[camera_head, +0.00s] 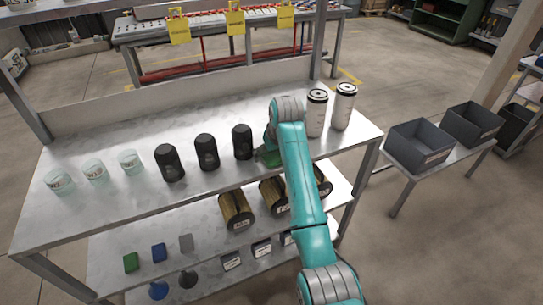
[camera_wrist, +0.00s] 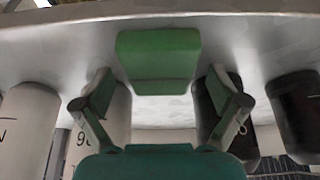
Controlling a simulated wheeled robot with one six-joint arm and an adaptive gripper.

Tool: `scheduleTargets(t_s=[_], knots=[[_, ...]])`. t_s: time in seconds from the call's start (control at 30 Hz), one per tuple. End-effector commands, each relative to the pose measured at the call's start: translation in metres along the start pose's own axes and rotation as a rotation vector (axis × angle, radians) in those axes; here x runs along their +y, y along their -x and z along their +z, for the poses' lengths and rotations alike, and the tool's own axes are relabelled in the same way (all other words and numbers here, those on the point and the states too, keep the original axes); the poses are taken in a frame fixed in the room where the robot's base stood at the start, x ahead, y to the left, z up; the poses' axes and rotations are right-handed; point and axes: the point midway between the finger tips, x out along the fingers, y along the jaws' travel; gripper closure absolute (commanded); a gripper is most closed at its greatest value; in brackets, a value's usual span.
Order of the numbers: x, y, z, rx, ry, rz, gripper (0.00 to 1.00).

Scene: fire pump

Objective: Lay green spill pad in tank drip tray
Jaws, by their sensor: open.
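A green block-shaped pad (camera_wrist: 158,57) is in the wrist view, just ahead of my open gripper (camera_wrist: 160,86) and centred between its two fingertips. A pale gap shows between the pad and the palm, and the fingers do not close on it. In the head view my gripper (camera_head: 268,156) is low over the tabletop, between the black canisters and the white cylinders; the arm partly hides it. Another small green block (camera_head: 131,262) lies on the lower shelf. I cannot pick out the tank drip tray.
Black canisters (camera_head: 206,152) stand left of my gripper, white cylinders (camera_head: 316,112) right of it, close by. Clear jars (camera_head: 95,171) are further left on the metal table (camera_head: 110,225). Dark bins (camera_head: 420,146) sit on a right-hand bench. The table's back left is bare.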

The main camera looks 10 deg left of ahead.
Motion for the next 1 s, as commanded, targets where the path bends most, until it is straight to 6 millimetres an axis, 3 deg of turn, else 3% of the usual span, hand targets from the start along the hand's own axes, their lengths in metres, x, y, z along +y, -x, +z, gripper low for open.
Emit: scheduleTargets(t_s=[0.03,0.2,0.27,0.37,0.67,0.87,1.0], knots=[[0.0,0.0,0.0,0.0,0.0,0.0,0.03],[0.0,0.0,0.0,0.0,0.0,0.0,0.46],[0.0,0.0,0.0,0.0,0.0,0.0,0.57],[0.0,0.0,0.0,0.0,0.0,0.0,0.61],[0.0,0.002,-0.001,0.0,0.0,0.0,0.61],[0.002,0.017,-0.01,0.001,-0.001,0.001,0.61],[0.004,0.037,-0.023,0.003,-0.002,0.002,0.61]])
